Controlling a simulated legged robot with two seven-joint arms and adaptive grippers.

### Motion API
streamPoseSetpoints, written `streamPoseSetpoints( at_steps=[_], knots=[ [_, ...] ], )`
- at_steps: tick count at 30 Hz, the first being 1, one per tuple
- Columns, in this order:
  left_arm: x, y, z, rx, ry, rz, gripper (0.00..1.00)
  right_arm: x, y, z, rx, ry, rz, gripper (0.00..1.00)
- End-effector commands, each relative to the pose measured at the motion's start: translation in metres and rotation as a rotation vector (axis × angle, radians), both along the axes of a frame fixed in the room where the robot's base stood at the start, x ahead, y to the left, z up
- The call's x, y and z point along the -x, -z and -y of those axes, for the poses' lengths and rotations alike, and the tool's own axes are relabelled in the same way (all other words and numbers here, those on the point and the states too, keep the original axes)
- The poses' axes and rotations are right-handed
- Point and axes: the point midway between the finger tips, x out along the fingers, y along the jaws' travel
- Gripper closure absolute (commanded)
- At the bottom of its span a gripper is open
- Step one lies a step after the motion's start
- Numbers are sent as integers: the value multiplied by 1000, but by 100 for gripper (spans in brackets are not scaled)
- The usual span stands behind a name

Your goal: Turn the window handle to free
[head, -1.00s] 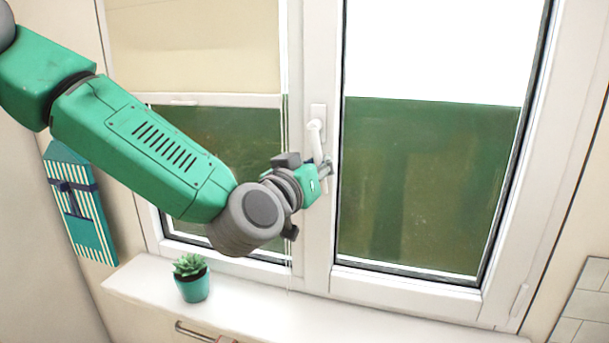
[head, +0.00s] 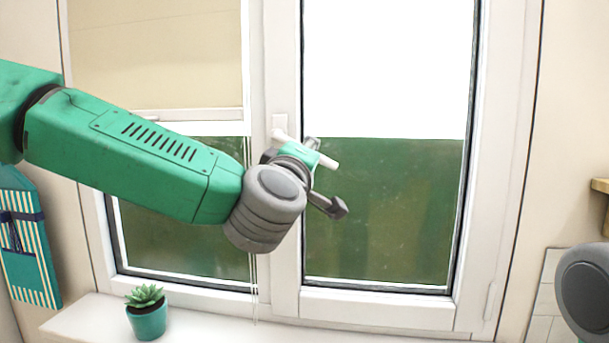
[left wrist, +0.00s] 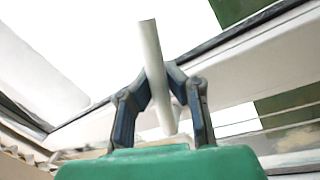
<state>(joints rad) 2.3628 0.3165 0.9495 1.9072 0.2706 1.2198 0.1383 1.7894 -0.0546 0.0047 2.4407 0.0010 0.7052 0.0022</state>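The white window handle (head: 329,163) sits on the middle frame of the window. Its lever points right and slightly down from its base plate (head: 279,123). My left gripper (head: 312,147) is at the lever, with part of the lever hidden behind it. In the left wrist view the two dark fingers (left wrist: 164,80) close on the lever (left wrist: 151,50) from both sides, and the lever passes between their tips. My right gripper is not in view.
The right window pane (head: 385,210) is behind the lever. A potted succulent (head: 147,318) stands on the white sill (head: 210,328) at lower left. A striped teal item (head: 30,250) hangs on the left wall. A grey part of mine shows at the right edge.

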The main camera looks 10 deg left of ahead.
Motion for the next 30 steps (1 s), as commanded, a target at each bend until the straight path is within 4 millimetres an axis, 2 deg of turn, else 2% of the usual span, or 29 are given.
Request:
streamPoseSetpoints(
  at_steps=[1,15,30],
  knots=[
    [2,7,4,42,8,-14,100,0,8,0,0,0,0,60],
    [-2,-15,8,362,3,-24,100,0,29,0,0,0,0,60],
    [-4,-21,6,442,-2,-26,100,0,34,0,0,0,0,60]
  ],
)
